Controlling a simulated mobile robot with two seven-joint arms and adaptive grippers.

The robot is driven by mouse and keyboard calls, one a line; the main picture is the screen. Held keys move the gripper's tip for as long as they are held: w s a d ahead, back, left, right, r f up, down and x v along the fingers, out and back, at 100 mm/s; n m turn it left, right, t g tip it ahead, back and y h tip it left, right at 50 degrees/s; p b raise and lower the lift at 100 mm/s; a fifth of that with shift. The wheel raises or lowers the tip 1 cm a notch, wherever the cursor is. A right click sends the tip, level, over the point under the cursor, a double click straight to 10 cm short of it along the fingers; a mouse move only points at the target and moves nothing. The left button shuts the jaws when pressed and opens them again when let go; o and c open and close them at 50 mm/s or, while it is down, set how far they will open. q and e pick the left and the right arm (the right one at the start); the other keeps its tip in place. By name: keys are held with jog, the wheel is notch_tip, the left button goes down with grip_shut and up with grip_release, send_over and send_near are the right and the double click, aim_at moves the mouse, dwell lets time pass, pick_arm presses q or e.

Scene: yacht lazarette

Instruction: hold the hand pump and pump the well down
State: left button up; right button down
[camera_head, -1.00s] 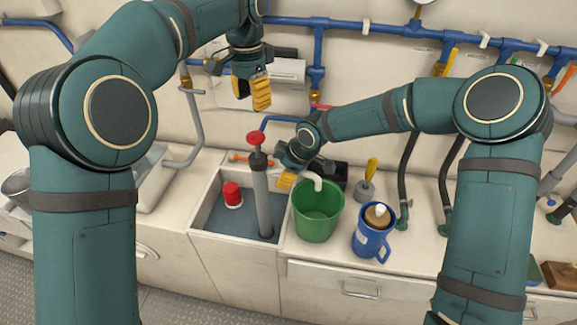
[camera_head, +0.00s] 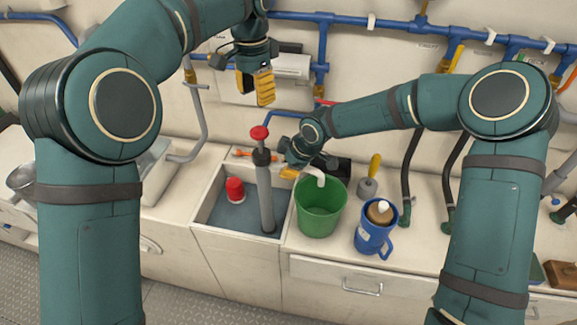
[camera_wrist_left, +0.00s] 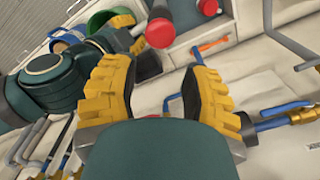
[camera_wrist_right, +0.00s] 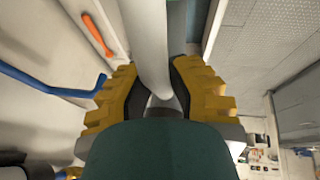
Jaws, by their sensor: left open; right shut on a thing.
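The grey hand pump (camera_head: 265,195) stands nearly upright in the well (camera_head: 216,222), with its red handle knob (camera_head: 260,132) on top. My right gripper (camera_head: 288,173) is shut on the pump near its upper part; its wrist view shows the pale tube (camera_wrist_right: 150,50) between the yellow fingers. The pump's pale spout (camera_head: 318,180) hangs over the green bucket (camera_head: 319,212). My left gripper (camera_head: 256,87) is open and empty, above the red knob and apart from it. In the left wrist view the knob (camera_wrist_left: 160,33) shows beyond the open fingers. Bluish-grey water shows in the well.
A red float-like piece (camera_head: 235,190) sits in the well at left. A blue jug (camera_head: 375,228) stands right of the bucket, with a yellow-handled tool (camera_head: 371,178) behind it. Blue pipes (camera_head: 340,20) run along the back wall. An orange tool (camera_head: 243,153) lies behind the well.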

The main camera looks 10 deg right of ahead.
aim_at(261, 129)
pick_arm(q)
jog(key=shift+f, duration=0.1)
jog(key=c, duration=0.7)
jog(key=shift+f, duration=0.2)
grip_shut()
jog(key=shift+s+a+f+n+t+h, duration=0.1)
jog(key=shift+a+f+n+t+h, duration=0.05)
jog(key=shift+f+n+t+h, duration=0.7)
jog(key=shift+s+a+x, duration=0.1)
jog(key=shift+x, duration=0.75)
jog(key=shift+s+a+x, duration=0.15)
jog(key=shift+x, duration=0.7)
jog(key=shift+s+a+x, duration=0.1)
jog(key=shift+x, duration=0.75)
jog(key=shift+f, duration=0.1)
